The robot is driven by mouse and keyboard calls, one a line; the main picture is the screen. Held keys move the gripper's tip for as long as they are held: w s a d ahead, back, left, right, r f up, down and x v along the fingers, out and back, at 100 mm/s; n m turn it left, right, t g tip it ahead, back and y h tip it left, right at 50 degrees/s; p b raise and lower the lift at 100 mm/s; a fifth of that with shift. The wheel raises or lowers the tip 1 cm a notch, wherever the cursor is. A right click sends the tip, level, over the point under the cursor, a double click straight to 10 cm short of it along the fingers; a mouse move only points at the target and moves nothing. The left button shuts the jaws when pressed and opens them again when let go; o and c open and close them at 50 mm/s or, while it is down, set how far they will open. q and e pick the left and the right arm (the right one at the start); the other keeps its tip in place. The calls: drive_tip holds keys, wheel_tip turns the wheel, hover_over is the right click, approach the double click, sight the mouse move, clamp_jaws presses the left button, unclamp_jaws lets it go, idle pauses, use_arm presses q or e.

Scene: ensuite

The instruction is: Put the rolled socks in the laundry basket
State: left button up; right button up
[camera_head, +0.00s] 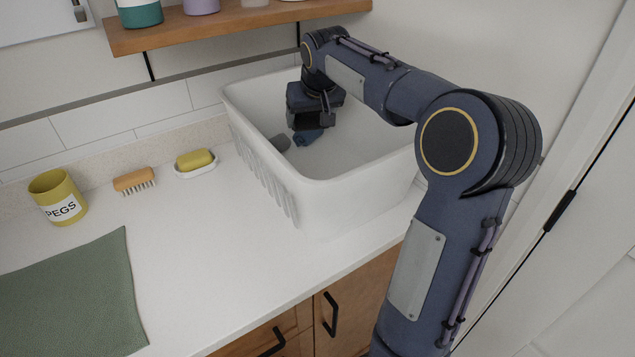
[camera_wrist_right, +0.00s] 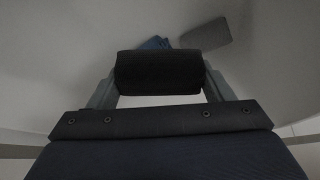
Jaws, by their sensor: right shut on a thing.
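A dark, nearly black roll, the rolled socks (camera_wrist_right: 158,72), sits between the two fingers of my right gripper (camera_wrist_right: 158,80) in the right wrist view. In the head view my right gripper (camera_head: 308,122) points down inside the white laundry basket (camera_head: 335,198), below the level of its rim. It is shut on the roll, which is hard to tell from the dark gripper there. A grey item (camera_head: 280,142) and a blue item (camera_head: 308,137) lie on the basket floor below and beside the gripper. My left gripper is not in view.
A wooden shelf (camera_head: 225,30) with containers hangs above the basket's back edge. On the white counter (camera_head: 215,265), left of the basket, are a yellow peg pot (camera_head: 58,197), a brush (camera_head: 134,180), a soap dish (camera_head: 197,171) and a green mat (camera_head: 75,295).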

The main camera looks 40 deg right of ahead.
wheel_tip(320, 180, down, 10)
drive_tip(key=shift+f+b, duration=0.15)
drive_tip(key=shift+b, duration=0.4)
drive_tip(key=o, duration=1)
drive_tip(key=v, duration=1.2)
drive_tip(key=shift+p, duration=0.4)
